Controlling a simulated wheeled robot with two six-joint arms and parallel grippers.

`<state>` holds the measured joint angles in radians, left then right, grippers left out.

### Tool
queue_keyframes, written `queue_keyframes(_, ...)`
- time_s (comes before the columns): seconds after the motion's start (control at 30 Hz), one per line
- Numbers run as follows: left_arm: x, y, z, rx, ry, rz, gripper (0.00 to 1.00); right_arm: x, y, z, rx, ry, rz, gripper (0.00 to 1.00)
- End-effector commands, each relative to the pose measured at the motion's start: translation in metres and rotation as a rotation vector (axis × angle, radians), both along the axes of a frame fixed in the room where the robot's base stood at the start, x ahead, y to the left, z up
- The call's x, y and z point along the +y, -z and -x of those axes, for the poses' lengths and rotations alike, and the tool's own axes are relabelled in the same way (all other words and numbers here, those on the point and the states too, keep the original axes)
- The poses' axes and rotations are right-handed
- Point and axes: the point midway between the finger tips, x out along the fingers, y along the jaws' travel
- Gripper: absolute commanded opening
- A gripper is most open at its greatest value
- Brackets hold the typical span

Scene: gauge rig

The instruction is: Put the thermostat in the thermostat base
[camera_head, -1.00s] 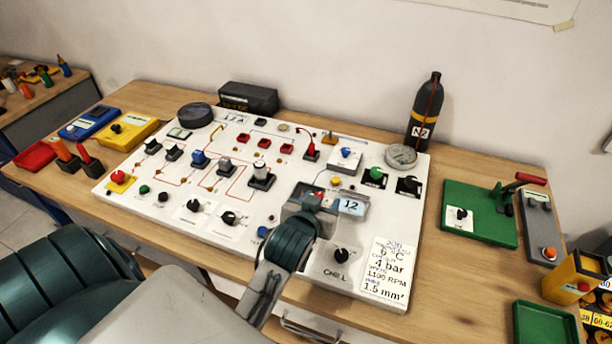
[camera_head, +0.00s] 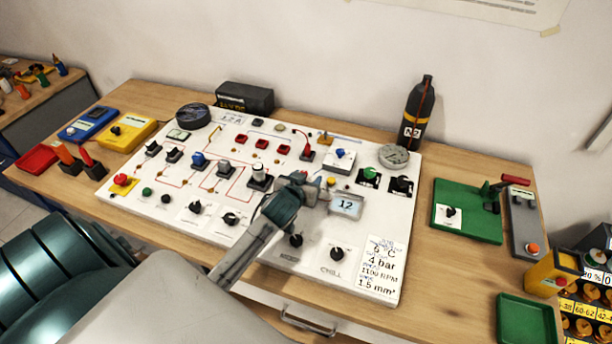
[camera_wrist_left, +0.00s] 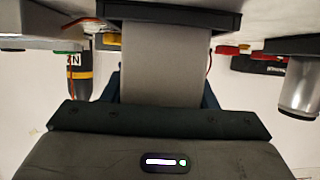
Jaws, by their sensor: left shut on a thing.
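My left gripper (camera_head: 303,188) is over the middle right of the white panel, beside the grey display reading 12 (camera_head: 346,205). It is shut on a grey block, which I take to be the thermostat. The gripper hides most of this block in the head view. In the left wrist view the grey block (camera_wrist_left: 165,55) stands between the dark fingers, with a black rim at its far end close to the panel. I cannot tell whether it touches the panel. The thermostat base is not clearly made out; the gripper may hide it. My right gripper is not in view.
The white panel (camera_head: 150,197) carries several knobs, switches and red plugs around the gripper. A round gauge (camera_head: 394,156) and a black N2 bottle (camera_head: 416,115) stand behind right. A green board with a lever (camera_head: 467,222) lies to the right. Bare wood separates it from the panel.

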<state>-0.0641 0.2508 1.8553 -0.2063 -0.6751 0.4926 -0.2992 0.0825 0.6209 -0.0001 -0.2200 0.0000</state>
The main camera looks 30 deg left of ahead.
Motion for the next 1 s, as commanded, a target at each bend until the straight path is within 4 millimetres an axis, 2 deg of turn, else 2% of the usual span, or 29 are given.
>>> queue_keyframes(0.33, 0.000, 0.004, 0.000, -0.002, 0.000, 0.000, 0.25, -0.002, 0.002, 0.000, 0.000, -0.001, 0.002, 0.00)
queue_keyframes(0.37, 0.000, 0.004, 0.000, -0.001, 0.000, 0.000, 0.55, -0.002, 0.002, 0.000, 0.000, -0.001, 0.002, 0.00)
queue_keyframes(0.47, 0.000, 0.004, 0.000, -0.001, 0.000, 0.000, 0.74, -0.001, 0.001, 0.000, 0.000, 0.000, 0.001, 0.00)
queue_keyframes(0.8, 0.000, 0.000, 0.000, -0.002, 0.000, 0.000, 0.74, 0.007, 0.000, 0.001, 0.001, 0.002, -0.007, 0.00)
queue_keyframes(1.0, -0.005, -0.005, 0.022, -0.001, 0.001, -0.001, 0.74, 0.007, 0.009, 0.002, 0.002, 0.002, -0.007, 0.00)
